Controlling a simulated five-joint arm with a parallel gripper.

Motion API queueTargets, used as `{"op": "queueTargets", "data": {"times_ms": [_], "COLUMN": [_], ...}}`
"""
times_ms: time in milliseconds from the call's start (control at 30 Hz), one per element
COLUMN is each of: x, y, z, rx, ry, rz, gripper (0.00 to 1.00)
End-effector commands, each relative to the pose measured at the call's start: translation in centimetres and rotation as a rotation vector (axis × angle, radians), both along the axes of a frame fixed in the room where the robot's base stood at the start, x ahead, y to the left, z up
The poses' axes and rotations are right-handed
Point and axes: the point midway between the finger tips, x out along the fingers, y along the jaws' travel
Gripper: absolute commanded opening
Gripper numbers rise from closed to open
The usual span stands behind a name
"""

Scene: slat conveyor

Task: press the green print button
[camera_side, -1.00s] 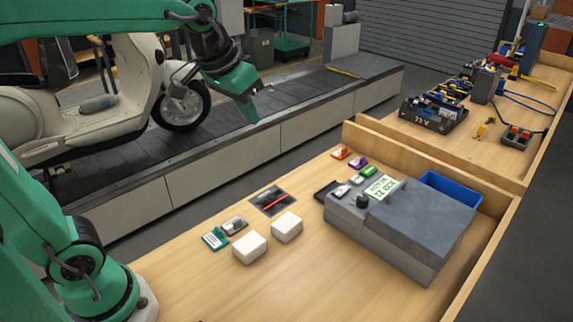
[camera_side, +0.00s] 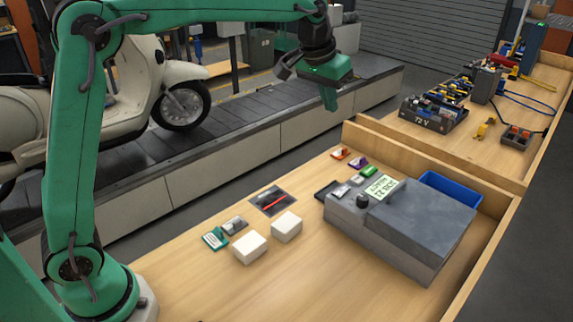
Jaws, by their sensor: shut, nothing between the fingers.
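A grey boxy machine (camera_side: 425,225) with a black knob (camera_side: 362,201) and a pale printed label or screen (camera_side: 381,187) stands on the wooden bench. A small green piece (camera_side: 369,171) is at its back left edge. I cannot tell whether this piece is the print button, and no other green button can be made out on the machine. My gripper (camera_side: 330,104) is shut and empty. It points down, high up and well apart from the machine, and appears over the conveyor's near edge, up and left of the machine in the picture.
Small orange (camera_side: 340,153) and purple (camera_side: 357,162) pieces lie behind the machine, and a blue bin (camera_side: 448,189) beside it. Two white blocks (camera_side: 250,247), a dark tray (camera_side: 272,201) and a teal piece (camera_side: 215,239) lie left. A scooter (camera_side: 140,95) stands on the conveyor (camera_side: 235,127).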

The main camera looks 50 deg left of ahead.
Motion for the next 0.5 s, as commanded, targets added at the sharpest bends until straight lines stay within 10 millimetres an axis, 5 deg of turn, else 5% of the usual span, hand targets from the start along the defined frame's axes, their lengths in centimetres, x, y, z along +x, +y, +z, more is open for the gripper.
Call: {"op": "queueTargets", "data": {"times_ms": [500], "x": [7.4], "y": [-3.3], "z": [-4.8], "rx": [-0.004], "ry": [0.044], "rz": [-0.004], "gripper": [0.00]}}
